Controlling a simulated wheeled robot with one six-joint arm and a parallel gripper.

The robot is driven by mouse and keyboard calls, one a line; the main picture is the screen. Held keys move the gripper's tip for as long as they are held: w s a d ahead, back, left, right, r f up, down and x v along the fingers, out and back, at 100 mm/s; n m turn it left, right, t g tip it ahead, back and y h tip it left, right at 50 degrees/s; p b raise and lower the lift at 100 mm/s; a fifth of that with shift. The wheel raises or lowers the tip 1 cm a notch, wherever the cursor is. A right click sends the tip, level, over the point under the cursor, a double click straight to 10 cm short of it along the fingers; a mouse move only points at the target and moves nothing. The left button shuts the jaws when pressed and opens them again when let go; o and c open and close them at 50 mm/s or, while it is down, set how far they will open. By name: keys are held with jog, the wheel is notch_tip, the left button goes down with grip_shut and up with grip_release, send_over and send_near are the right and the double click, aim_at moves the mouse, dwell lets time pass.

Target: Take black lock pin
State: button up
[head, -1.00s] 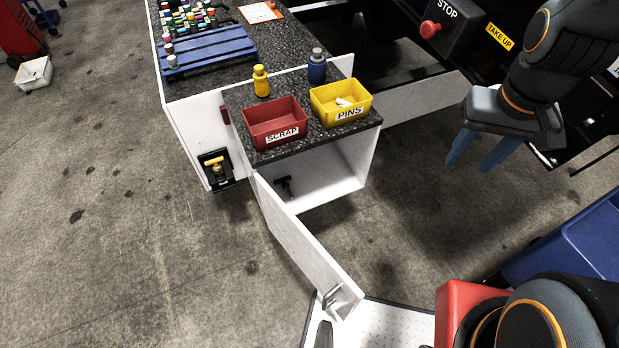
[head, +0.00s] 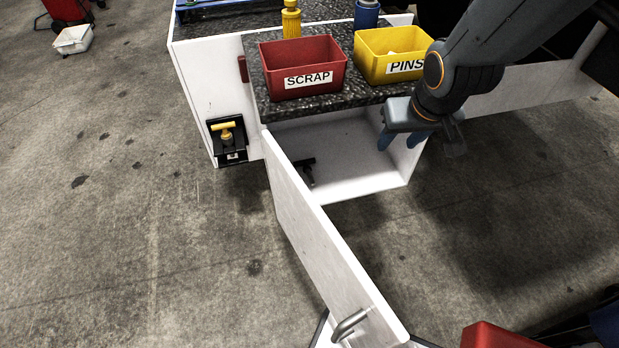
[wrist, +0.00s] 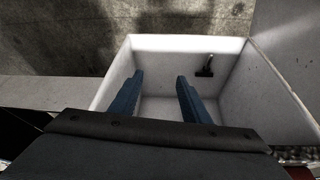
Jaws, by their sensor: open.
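The black lock pin (head: 306,171) lies on the floor of the open white cabinet (head: 375,188), near its left side by the door hinge. In the wrist view the pin (wrist: 207,66) shows beyond my right fingertip, towards the upper right of the cabinet. My gripper (head: 396,143) is open and empty at the right of the cabinet opening, below the counter edge. In the wrist view its two blue fingers (wrist: 159,74) are apart, with the cabinet's white interior between and beyond them. The pin is not between the fingers.
The white door (head: 318,247) stands swung open towards me, with a metal handle (head: 350,324). Above the cabinet, the counter holds a red SCRAP bin (head: 303,67) and a yellow PINS bin (head: 385,58). A yellow-handled latch (head: 227,136) is on the left panel. Open floor lies to the right.

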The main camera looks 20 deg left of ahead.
jog(key=a+f+n+y+b, duration=0.1)
jog(key=a+f+n+b, duration=0.1)
jog(key=a+f+b, duration=0.75)
jog(key=n+y+b, duration=0.2)
jog(key=b, duration=0.3)
send_near(309, 171)
jog(key=shift+s+a+f, duration=0.15)
jog(key=shift+a+f, duration=0.05)
jog(key=shift+f, duration=0.35)
jog(key=b+x, duration=0.1)
jog(key=x, duration=0.1)
jog(key=b+x, duration=0.1)
jog(key=x, duration=0.2)
jog(key=b+x, duration=0.1)
jog(key=x, duration=0.1)
jog(key=shift+w+f, duration=0.1)
jog(key=shift+w, duration=0.25)
grip_shut()
